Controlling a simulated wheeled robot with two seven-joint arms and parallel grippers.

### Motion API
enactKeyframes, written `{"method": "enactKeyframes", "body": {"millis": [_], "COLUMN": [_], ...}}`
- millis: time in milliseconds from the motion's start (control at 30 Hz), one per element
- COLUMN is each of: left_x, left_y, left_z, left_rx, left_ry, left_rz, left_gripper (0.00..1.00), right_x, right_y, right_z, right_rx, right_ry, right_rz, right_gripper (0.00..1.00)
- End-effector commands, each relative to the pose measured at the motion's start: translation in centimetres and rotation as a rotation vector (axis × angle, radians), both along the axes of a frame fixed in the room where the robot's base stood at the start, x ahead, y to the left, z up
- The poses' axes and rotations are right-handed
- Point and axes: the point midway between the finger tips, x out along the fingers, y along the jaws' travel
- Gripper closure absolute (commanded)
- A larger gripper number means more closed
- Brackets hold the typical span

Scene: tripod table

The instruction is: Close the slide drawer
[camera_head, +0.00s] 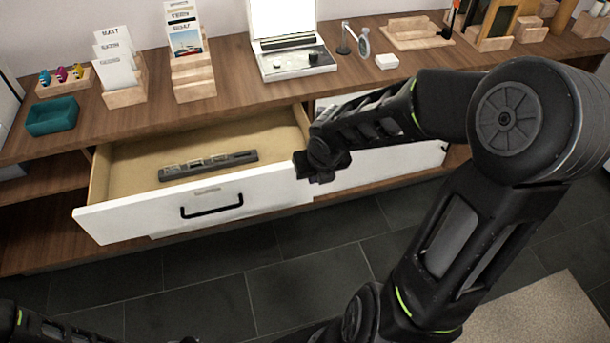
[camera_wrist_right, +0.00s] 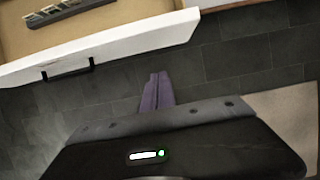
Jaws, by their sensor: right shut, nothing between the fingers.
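The slide drawer (camera_head: 160,219) is pulled out from the wooden cabinet, with a white front and a black bar handle (camera_head: 212,206). Inside it lies a dark slide rack (camera_head: 208,165) with several slides. My right gripper (camera_head: 318,172) is shut and empty at the right end of the drawer front; I cannot tell whether it touches. In the right wrist view, the shut fingers (camera_wrist_right: 156,92) point towards the drawer front (camera_wrist_right: 125,42), and the handle (camera_wrist_right: 68,70) is to their left. My left gripper is not in view; only a bit of my left arm shows at the lower left.
The wooden tabletop (camera_head: 225,105) holds a teal tray (camera_head: 52,116), card holders (camera_head: 193,80), a white light-box device (camera_head: 290,62) and a magnifier (camera_head: 362,42). A second white drawer front (camera_head: 395,160) is to the right.

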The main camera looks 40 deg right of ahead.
Motion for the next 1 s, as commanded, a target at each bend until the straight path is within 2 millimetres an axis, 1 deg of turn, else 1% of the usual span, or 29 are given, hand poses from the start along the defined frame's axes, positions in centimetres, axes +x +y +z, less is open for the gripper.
{"method": "enactKeyframes", "body": {"millis": [200, 367, 467, 833, 867, 900, 1000], "left_x": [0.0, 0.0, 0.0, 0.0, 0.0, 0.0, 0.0], "left_y": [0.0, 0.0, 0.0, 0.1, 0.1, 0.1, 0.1], "left_z": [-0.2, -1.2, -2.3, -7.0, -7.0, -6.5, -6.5], "left_rx": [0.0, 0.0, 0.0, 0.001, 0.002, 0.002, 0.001], "left_ry": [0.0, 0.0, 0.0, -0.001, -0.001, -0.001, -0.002], "left_rz": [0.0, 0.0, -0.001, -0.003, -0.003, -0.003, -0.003], "left_gripper": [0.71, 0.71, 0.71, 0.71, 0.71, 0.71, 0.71], "right_x": [0.1, 0.5, 0.9, 3.5, 3.9, 4.7, 6.0], "right_y": [0.0, -0.1, -0.3, -1.1, -1.2, -1.4, -1.9], "right_z": [-0.3, -1.7, -3.2, -10.0, -10.1, -9.5, -9.4], "right_rx": [0.002, 0.003, 0.004, 0.006, 0.005, 0.005, 0.005], "right_ry": [0.0, 0.001, 0.001, 0.0, -0.002, -0.003, -0.002], "right_rz": [-0.002, -0.002, -0.002, -0.002, -0.003, -0.003, -0.005], "right_gripper": [1.0, 1.0, 1.0, 1.0, 1.0, 1.0, 1.0]}}
